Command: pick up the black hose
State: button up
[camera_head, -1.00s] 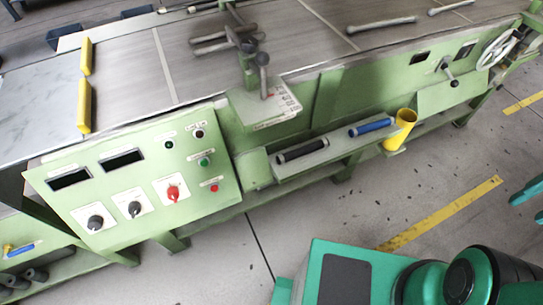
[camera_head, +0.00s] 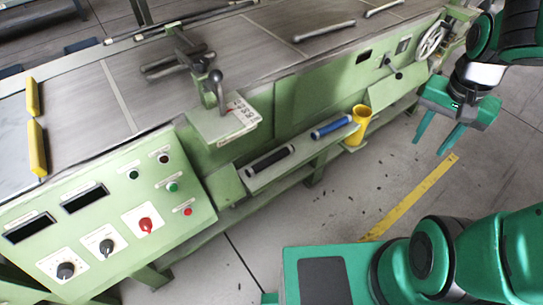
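The black hose (camera_head: 270,162) is a short dark cylinder. It lies on a narrow green shelf (camera_head: 296,156) along the front of the green machine. My gripper (camera_head: 439,147) is at the right of the view, in the air, with its two green fingers apart and nothing between them. It is well to the right of the hose and apart from it. Nothing hides the hose.
A blue cylinder (camera_head: 332,126) lies on the same shelf, right of the hose. A yellow cup (camera_head: 360,122) stands at the shelf's right end. A lever box (camera_head: 226,120) juts out above the shelf. A control panel (camera_head: 105,215) is at left. The floor in front is clear.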

jog(key=w+a+f+m+t, duration=0.1)
jog(key=w+a+f, duration=0.35)
jog(key=w, duration=0.25)
jog(key=m+t+y, duration=0.3)
jog(key=m, duration=0.1)
send_near(271, 159)
jog(key=shift+x, duration=4.4)
jog(key=shift+w+d, duration=0.1)
jog(key=shift+c, duration=0.3)
jog(key=c, duration=0.7)
